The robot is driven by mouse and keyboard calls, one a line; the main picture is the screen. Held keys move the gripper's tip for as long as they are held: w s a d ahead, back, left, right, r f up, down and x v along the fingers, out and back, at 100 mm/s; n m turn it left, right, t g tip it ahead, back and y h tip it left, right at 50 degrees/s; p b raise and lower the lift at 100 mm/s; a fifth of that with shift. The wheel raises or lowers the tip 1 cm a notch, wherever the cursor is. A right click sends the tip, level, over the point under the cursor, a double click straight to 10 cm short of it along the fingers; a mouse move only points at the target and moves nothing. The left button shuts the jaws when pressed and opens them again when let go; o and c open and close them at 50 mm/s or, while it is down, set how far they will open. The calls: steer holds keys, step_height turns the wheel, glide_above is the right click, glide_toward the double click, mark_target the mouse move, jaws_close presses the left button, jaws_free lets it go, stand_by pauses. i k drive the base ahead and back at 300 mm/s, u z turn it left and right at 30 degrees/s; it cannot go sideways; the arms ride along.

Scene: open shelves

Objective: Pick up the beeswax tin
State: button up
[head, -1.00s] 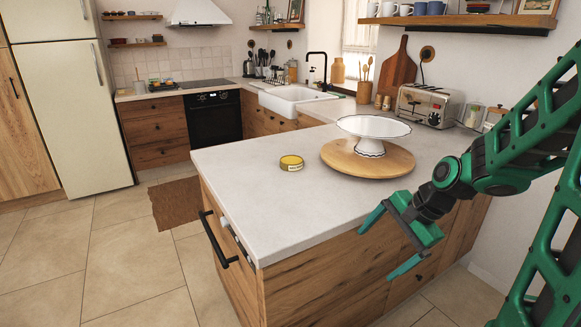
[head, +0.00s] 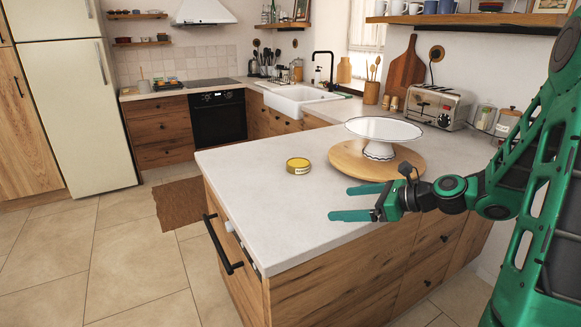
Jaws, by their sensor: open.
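The beeswax tin (head: 298,166) is a small round yellow tin with a pale label on its side. It lies flat on the light countertop (head: 258,212), left of a round wooden board. My gripper (head: 346,203) is green, open and empty. Its two fingers point left, over the right front part of the counter. It is to the right of the tin and nearer to me, apart from it. The tin is in full view, with nothing in front of it.
A white cake stand (head: 382,134) stands on the round wooden board (head: 410,170), just behind my gripper. A toaster (head: 440,106) and jars stand farther back by the wall. The counter in front and left of the tin is clear.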

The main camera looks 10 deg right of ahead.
mark_target(298, 165)
steer(key=i, duration=0.85)
steer(key=z, duration=0.05)
